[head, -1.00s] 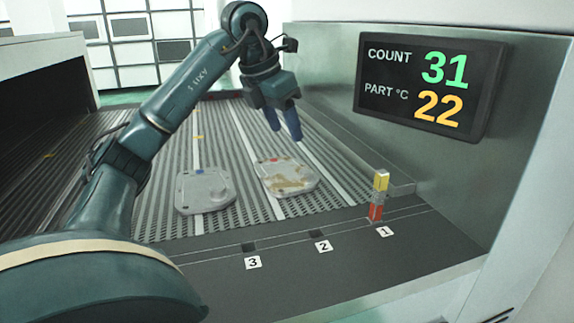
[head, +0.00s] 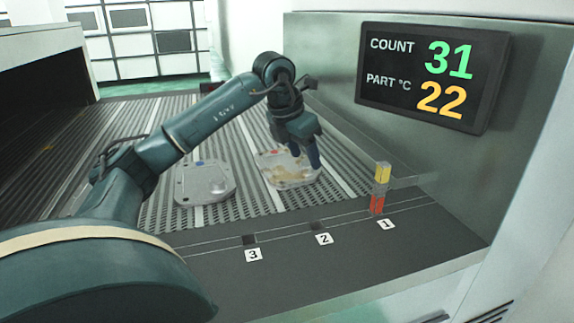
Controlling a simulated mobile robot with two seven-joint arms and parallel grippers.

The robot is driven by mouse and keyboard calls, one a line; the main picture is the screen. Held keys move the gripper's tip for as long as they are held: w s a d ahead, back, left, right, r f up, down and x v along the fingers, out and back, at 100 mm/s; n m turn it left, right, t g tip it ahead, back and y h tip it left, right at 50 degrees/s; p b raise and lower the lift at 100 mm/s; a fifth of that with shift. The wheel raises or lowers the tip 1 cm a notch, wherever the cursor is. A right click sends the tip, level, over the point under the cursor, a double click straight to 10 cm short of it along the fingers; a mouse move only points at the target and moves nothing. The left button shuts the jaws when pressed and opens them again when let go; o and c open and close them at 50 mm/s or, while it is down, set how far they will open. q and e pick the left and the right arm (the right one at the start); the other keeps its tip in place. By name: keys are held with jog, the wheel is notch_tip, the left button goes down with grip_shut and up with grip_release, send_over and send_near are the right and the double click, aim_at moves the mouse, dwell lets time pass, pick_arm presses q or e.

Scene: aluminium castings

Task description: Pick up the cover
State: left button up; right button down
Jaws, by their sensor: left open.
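Two flat grey cast covers lie on the ribbed conveyor bed. The right cover (head: 283,173) has a brownish stain and a red mark at its far edge. The left cover (head: 205,185) is plain grey with a round boss and a blue mark. My left gripper (head: 306,158) is open at the far right part of the stained cover, fingers pointing down. It hides some of that cover's far right edge. I cannot tell whether the fingers touch the cover. My right gripper is not in view.
Dark square slots sit at labels 2 and 3. A steel side wall with a display (head: 432,77) reading count 31, part 22 °C bounds the right.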

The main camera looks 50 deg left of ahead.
pick_arm(q)
jog(key=shift+x, duration=1.1)
jog(key=shift+r, duration=0.1)
grip_shut()
